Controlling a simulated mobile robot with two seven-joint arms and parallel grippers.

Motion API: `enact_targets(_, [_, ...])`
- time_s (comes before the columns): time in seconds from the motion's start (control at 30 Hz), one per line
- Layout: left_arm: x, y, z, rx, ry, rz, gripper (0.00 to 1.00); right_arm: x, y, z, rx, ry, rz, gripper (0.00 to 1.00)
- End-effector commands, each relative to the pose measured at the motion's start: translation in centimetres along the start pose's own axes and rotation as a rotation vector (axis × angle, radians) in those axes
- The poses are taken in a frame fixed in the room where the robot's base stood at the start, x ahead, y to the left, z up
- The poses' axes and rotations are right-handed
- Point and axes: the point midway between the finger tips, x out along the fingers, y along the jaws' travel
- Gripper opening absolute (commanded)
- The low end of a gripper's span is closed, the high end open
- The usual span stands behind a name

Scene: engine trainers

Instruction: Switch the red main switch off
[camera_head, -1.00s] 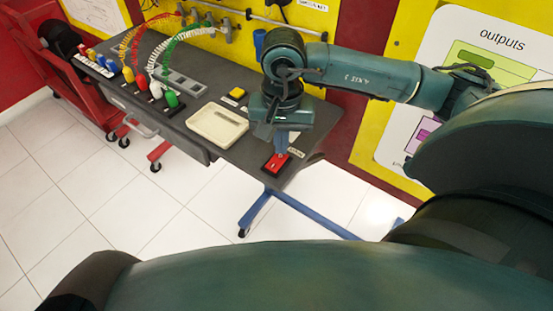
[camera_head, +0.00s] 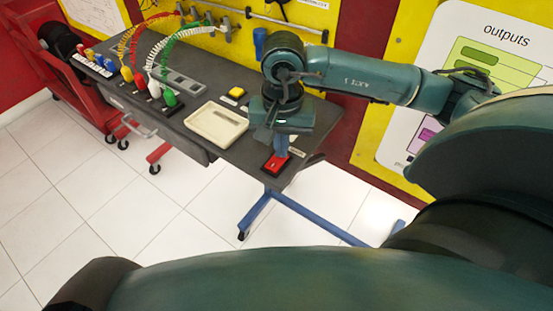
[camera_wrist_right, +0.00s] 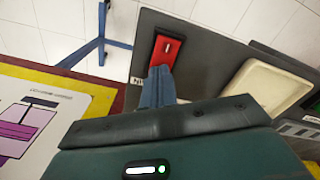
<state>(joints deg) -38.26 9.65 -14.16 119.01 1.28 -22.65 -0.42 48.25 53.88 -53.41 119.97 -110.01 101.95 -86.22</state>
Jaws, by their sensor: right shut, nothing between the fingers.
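The red main switch (camera_head: 276,163) sits near the right front corner of the dark bench. In the right wrist view the red switch (camera_wrist_right: 165,50) lies in a dark housing just beyond my fingertips. My right gripper (camera_head: 281,150) points down at it, shut and empty. In the wrist view the closed blue fingers of my right gripper (camera_wrist_right: 158,72) reach the near end of the red part. I cannot tell whether they touch it. The fingers hide that end of the switch. My left gripper is not in view.
The dark bench (camera_head: 190,113) carries a cream tray (camera_head: 216,124) left of the switch and a yellow button (camera_head: 237,92) behind it. Coiled yellow, white and green cables stand at the left. A red trolley (camera_head: 70,95) is beside the bench. White tiled floor lies in front.

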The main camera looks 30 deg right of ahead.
Motion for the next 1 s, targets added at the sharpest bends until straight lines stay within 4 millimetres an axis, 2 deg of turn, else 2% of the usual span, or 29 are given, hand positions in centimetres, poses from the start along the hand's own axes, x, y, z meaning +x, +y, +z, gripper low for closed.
enact_targets(0.17, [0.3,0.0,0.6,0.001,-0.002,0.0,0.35,0.4,0.0,0.0,-0.001,-0.001,0.0,0.0])
enact_targets(0.37, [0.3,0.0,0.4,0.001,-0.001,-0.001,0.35,0.1,0.0,0.0,-0.001,-0.001,0.0,0.0])
enact_targets(1.0, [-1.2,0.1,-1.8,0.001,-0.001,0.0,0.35,-5.0,0.0,0.0,0.0,0.0,0.0,0.0])
